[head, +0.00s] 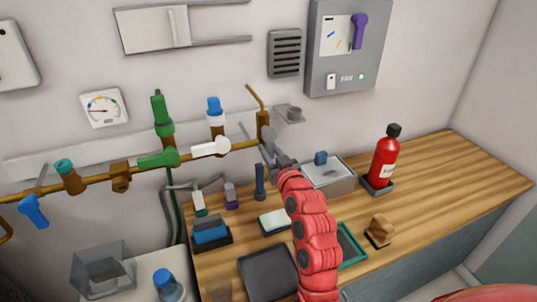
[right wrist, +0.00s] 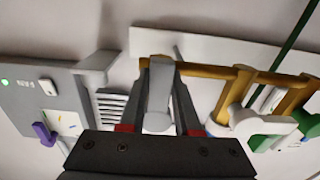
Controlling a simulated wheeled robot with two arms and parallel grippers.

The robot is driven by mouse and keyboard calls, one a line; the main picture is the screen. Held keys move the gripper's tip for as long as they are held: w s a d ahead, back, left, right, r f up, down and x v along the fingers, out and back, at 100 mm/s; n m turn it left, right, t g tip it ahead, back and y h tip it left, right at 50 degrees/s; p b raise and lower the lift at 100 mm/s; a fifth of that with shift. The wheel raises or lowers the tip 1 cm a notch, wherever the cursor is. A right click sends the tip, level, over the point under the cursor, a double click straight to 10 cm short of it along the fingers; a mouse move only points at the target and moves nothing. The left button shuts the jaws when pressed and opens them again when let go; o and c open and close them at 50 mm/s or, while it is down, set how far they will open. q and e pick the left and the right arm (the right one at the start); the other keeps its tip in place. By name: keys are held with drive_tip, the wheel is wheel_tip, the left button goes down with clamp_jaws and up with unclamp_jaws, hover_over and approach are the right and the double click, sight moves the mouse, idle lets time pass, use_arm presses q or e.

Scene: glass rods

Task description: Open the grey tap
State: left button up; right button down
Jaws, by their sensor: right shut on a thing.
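The grey tap (head: 265,134) sits at the right end of the brass pipe (head: 95,182) on the wall. Its grey handle also shows in the right wrist view (right wrist: 158,92), between the two fingers. My right gripper (head: 272,150), at the end of the red arm, is shut on this handle. The right gripper (right wrist: 158,108) partly hides the tap's lower part. My left gripper is not in view.
A white tap (head: 210,148), a green tap (head: 158,158) and a blue tap (head: 34,211) sit along the same pipe. Below are a wooden counter (head: 445,180), a metal box (head: 335,180) and a red bottle (head: 384,160). A grey panel (head: 347,50) hangs at upper right.

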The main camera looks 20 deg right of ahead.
idle(0.3)
drive_tip(key=c, duration=0.6)
unclamp_jaws()
drive_tip(key=shift+s, duration=0.1)
drive_tip(key=shift+s+f, duration=0.1)
drive_tip(key=shift+s, duration=0.1)
drive_tip(key=s+p, duration=0.3)
drive_tip(key=s, duration=0.2)
drive_tip(key=s+p, duration=0.3)
drive_tip(key=s, duration=0.3)
drive_tip(key=s+p, duration=0.3)
drive_tip(key=s, duration=0.3)
drive_tip(key=shift+d, duration=0.35)
